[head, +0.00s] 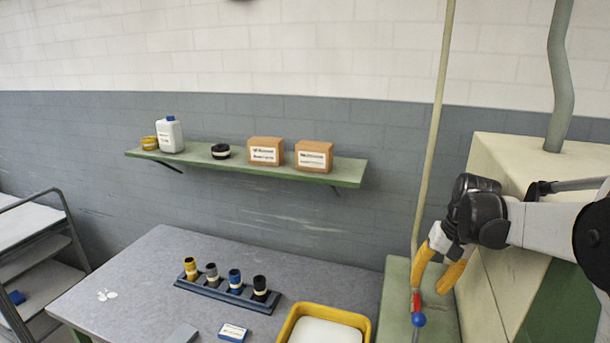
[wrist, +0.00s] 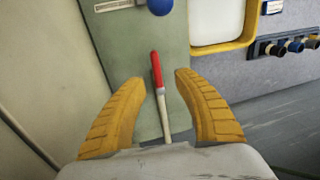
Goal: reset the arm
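My gripper (head: 428,289) is at the right in the head view, its two yellow fingers spread apart and pointing down. In the wrist view my gripper (wrist: 160,77) is open, with a wide gap between the fingertips. A thin pale rod with a red end (wrist: 157,68) shows in that gap, and neither finger appears to touch it.
A grey table (head: 130,275) holds a rack (head: 228,290) of several coloured cylinders and a yellow tray (head: 365,320). A green wall shelf (head: 345,176) carries boxes and bottles. A cart (head: 70,225) stands at left.

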